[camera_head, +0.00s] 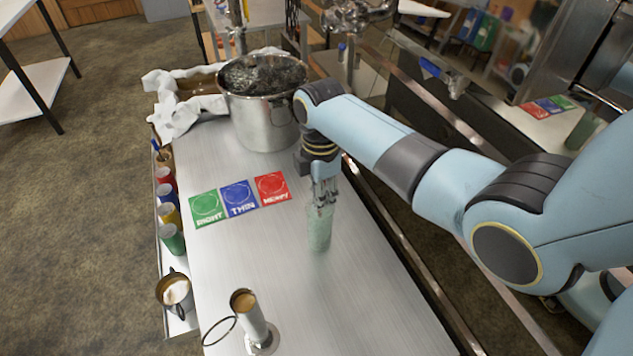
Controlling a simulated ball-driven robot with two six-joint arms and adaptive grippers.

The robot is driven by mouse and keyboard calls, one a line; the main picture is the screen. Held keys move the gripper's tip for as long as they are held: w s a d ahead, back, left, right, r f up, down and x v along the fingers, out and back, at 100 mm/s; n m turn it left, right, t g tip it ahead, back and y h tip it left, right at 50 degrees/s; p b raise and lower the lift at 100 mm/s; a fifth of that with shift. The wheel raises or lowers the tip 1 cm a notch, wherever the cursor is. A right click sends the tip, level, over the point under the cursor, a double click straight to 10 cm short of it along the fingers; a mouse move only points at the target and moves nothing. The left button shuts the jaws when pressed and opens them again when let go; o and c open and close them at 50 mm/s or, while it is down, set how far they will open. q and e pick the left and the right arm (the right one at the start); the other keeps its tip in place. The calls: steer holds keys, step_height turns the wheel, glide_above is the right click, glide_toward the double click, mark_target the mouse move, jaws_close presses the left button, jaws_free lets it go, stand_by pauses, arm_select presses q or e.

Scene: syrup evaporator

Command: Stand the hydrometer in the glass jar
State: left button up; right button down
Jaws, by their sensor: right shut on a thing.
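The glass jar (319,236) is a pale green, see-through cylinder standing upright on the steel bench right of the coloured cards. My right gripper (325,203) points down at the jar's mouth, its fingers close together and shut on a thin thing. I take this to be the hydrometer, but the fingers and the cloudy glass hide it, and I cannot tell how deep it sits. My left gripper is not in view.
A large steel pot (262,125) of dark bubbling liquid stands behind. Green, blue and red cards (238,197) lie left of the jar. The bench's right front is clear.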

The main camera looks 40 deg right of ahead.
steer(key=c, duration=1.4)
jaws_free()
steer(key=shift+o, duration=0.7)
steer(key=o, duration=1.3)
steer(key=shift+c, duration=0.2)
step_height(320, 180, up, 5)
steer(key=p, duration=0.6)
steer(key=shift+r, duration=0.2)
steer(key=shift+r+p, duration=0.5)
steer(key=shift+r, duration=0.6)
